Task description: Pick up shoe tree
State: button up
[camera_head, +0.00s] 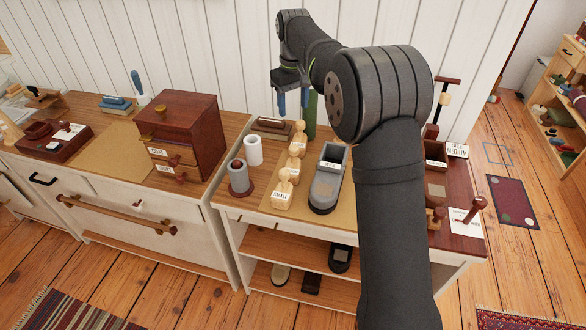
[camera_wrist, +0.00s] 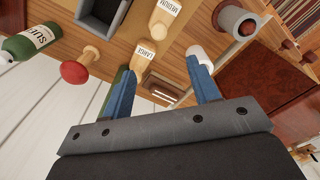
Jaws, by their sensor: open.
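Three pale wooden shoe trees stand in a row on the tan mat (camera_head: 262,203) of the right-hand bench. They are labelled SMALL (camera_head: 283,192), MEDIUM (camera_head: 293,166) and LARGE (camera_head: 299,139). In the wrist view, the LARGE one (camera_wrist: 143,53) shows between and beyond my blue fingertips, and the MEDIUM one (camera_wrist: 163,20) is farther up. A grey open-topped shoe (camera_head: 327,182) stands to their right. My gripper (camera_head: 292,103) is open and empty above the back of the bench, near the LARGE shoe tree; it also shows in the wrist view (camera_wrist: 162,65).
A white cup (camera_head: 253,151) and a grey cylinder (camera_head: 239,176) stand left of the shoe trees. A green bottle (camera_head: 310,115) stands behind them, near the wall. A dark red drawer cabinet (camera_head: 185,125) is farther left. My arm hides part of the bench's right side.

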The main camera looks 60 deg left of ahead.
aim_at(294, 146)
notch_tip(294, 146, down, 18)
jog(key=shift+w+r, duration=0.15)
jog(key=shift+r, duration=0.1)
grip_shut()
dwell(0.5)
